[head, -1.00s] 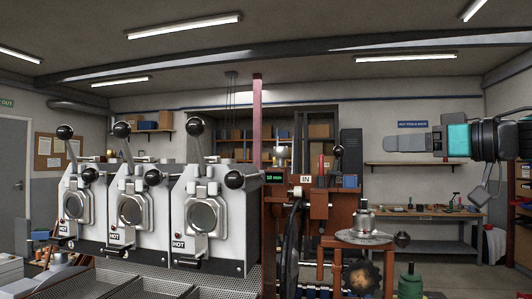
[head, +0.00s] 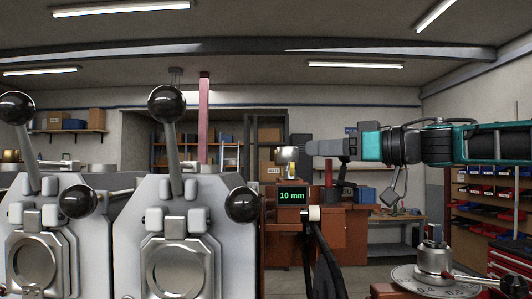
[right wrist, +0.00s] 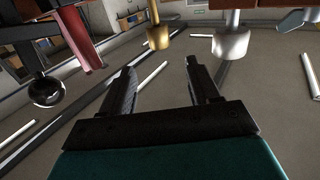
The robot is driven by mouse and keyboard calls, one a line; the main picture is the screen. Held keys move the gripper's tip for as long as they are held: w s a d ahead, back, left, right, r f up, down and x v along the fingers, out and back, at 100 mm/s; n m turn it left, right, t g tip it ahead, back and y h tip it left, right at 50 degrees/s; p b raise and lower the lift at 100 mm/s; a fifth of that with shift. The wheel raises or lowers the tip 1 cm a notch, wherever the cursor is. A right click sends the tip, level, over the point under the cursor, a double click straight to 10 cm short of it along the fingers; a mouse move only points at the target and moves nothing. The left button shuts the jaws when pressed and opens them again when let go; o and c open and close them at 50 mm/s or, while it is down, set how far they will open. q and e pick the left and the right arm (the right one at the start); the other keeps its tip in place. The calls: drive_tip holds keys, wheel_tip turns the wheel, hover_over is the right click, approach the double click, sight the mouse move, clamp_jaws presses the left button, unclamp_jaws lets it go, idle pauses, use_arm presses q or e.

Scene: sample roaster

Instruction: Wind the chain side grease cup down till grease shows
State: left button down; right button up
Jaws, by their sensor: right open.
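Two cups show in the right wrist view: a brass-coloured one (right wrist: 159,38) and a silver one (right wrist: 230,46), each on a stem. In the head view a small pale and brass-coloured cup (head: 287,158) stands above the machine, just left of my right gripper (head: 308,148). I cannot tell which cup is the chain side one, and no grease can be made out. My right gripper points left in the head view. Its two fingers are apart and empty in the right wrist view (right wrist: 160,66), with the cups beyond the tips. My left gripper is not in view.
A green display (head: 292,196) reads 10 mm. Roaster units with black ball levers (head: 166,104) fill the left. A red post (head: 204,120) rises behind them. A round dial fixture (head: 433,265) stands at lower right. A black ball knob (right wrist: 46,92) shows at left in the wrist view.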

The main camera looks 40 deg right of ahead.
drive_tip(key=x, duration=1.2)
drive_tip(key=shift+p, duration=0.4)
drive_tip(key=shift+c, duration=0.4)
drive_tip(key=c, duration=0.9)
drive_tip(key=shift+h, duration=0.3)
drive_tip(key=shift+m+h, duration=0.3)
drive_tip(key=shift+m, duration=0.1)
drive_tip(key=shift+d+m+h, duration=0.1)
drive_tip(key=shift+m+h, duration=0.3)
drive_tip(key=shift+h, duration=0.2)
drive_tip(key=o, duration=1)
